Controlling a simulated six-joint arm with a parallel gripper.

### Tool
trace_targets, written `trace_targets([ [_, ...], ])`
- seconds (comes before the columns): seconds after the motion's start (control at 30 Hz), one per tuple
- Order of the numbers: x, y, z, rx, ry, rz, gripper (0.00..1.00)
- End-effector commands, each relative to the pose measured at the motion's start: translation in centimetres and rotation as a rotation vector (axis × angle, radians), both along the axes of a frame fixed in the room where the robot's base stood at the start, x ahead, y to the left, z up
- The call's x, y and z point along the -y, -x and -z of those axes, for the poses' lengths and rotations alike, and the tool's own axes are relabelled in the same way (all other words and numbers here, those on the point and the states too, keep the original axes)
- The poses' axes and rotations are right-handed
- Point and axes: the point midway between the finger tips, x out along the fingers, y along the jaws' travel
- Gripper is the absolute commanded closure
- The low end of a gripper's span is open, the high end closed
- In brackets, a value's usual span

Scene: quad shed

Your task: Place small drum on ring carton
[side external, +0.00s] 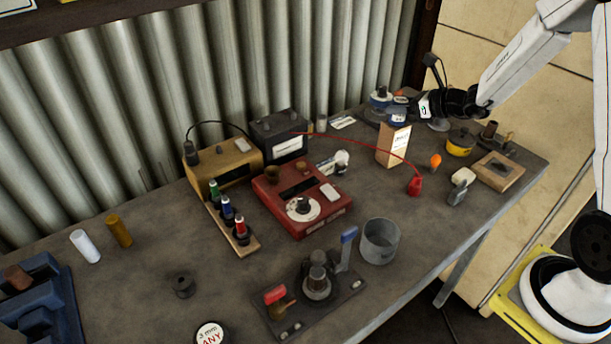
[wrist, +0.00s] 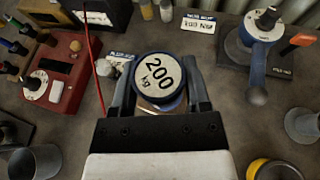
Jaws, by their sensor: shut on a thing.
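In the side view the drum (side external: 398,116) shows blue just left of my gripper (side external: 412,108), upright over the ring carton (side external: 392,147). The carton is a tall tan box with a pale label, standing on the bench. In the wrist view the drum and fingers hide most of the carton. I cannot tell whether the drum touches its top.
A red tester (side external: 300,198) and black battery (side external: 280,136) lie left, a yellow tin (side external: 460,143) right.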

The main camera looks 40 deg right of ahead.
Motion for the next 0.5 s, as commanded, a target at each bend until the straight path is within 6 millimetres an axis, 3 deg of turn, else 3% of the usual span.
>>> trace_targets([
  [0.23,0.0,-0.02,0.3,0.001,0.0,0.0,1.0],
  [0.27,0.0,0.0,0.3,0.0,0.0,0.0,0.33],
  [0.3,0.0,-0.01,0.29,0.0,0.0,0.0,0.21],
  [0.37,0.0,0.0,0.28,0.0,0.0,0.0,0.04],
  [0.5,0.0,0.0,0.29,0.0,0.0,0.0,0.04],
])
